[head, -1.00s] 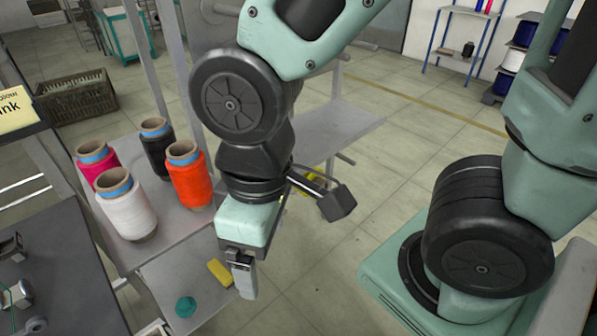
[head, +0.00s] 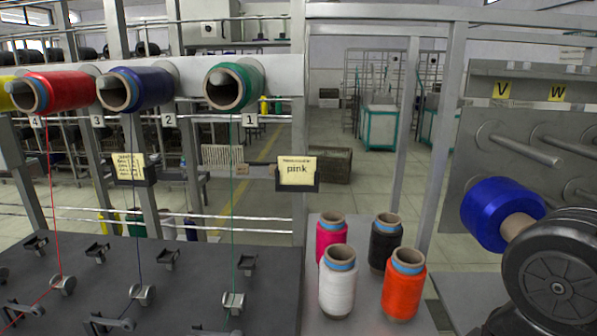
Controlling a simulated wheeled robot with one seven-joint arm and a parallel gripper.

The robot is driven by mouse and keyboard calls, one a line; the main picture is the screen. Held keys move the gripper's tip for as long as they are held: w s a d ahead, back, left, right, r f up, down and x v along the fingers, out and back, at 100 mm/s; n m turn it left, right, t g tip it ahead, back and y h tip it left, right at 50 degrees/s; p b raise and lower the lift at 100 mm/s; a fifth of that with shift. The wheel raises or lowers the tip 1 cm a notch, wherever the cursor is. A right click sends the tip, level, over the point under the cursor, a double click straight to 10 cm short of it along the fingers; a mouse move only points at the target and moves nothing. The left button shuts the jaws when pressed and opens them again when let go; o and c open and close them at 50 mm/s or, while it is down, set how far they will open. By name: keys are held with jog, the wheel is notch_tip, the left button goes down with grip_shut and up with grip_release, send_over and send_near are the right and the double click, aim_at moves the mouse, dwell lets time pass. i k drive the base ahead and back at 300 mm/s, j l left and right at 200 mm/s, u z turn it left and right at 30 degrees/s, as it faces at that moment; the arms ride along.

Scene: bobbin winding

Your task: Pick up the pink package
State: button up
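The pink package (head: 328,237), a magenta cone with a blue band and a brown core, stands upright on a grey shelf (head: 324,226) right of the machine. A white package (head: 338,289) stands in front of it and hides its lower part. A black package (head: 383,245) stands to its right, and an orange package (head: 403,292) at the front right. A yellow card reading "pink" (head: 297,171) hangs on the machine's rail, left of and above the packages.
Red (head: 65,91), dark blue (head: 150,88) and green (head: 248,84) packages sit on the numbered machine positions. A blue package (head: 492,214) is at the pegged rack (head: 490,95) on the right. A grey post (head: 403,140) rises behind the shelf.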

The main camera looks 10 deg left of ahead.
aim_at(331, 228)
jog(key=k+j+z, duration=0.1)
jog(key=j, duration=0.3)
jog(key=k+j, duration=0.2)
jog(key=j, duration=0.15)
jog(key=k+j+z, duration=0.15)
jog(key=j, duration=0.25)
jog(key=k+j+z, duration=0.1)
jog(key=j, duration=0.25)
jog(key=k, duration=0.1)
